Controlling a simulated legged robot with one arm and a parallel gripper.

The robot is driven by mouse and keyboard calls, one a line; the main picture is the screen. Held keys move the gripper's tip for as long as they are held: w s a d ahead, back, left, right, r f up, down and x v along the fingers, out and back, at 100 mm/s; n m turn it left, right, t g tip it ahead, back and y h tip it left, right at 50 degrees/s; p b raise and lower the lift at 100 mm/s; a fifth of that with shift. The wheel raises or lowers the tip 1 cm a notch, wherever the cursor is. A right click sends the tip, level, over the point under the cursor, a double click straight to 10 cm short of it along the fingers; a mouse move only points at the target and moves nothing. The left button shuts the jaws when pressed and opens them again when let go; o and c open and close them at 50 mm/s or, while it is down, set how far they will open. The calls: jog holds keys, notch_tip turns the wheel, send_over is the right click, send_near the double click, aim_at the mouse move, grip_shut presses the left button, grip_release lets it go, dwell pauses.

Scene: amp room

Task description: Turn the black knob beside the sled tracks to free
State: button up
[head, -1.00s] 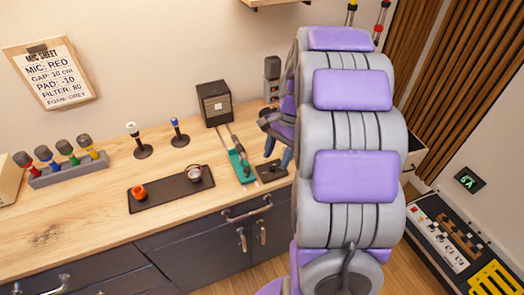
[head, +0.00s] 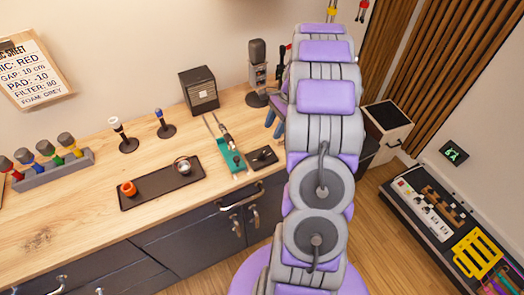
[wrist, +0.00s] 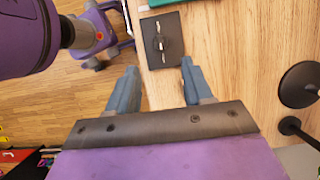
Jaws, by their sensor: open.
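The black knob (head: 262,155) sits on a small dark plate (head: 270,164) at the counter's front edge, right of the sled tracks (head: 211,124) and green sled (head: 228,158). In the wrist view the knob (wrist: 160,44) shows on its dark plate (wrist: 174,24), with pale marks on the plate near it. My gripper (wrist: 157,68) is open and empty; its blue fingers are apart, and the knob appears beyond and between their tips, not touched. In the head view my gripper (head: 275,122) is partly hidden behind my arm, behind the knob plate.
A black tray (head: 150,188) with an orange cup and a round metal item lies left of the sled. A dark box (head: 199,90) stands at the tracks' far end, with a grey microphone (head: 258,65) to its right. Two small stands (head: 166,128) are left.

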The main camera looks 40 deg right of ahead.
aim_at(263, 152)
jog(key=x, duration=0.4)
jog(key=d+b+x, duration=0.1)
jog(key=x, duration=0.2)
jog(key=shift+f, duration=0.2)
jog(key=shift+a+b+x, duration=0.15)
jog(key=shift+a+x, duration=0.1)
jog(key=shift+x, duration=0.85)
jog(key=shift+a+b+x, duration=0.15)
jog(key=shift+a+x, duration=0.05)
jog(key=shift+x, duration=0.9)
jog(key=shift+d+r, duration=0.1)
jog(key=shift+d, duration=0.25)
jog(key=shift+c, duration=0.5)
jog(key=shift+a+r, duration=0.1)
jog(key=shift+a, duration=0.1)
grip_shut()
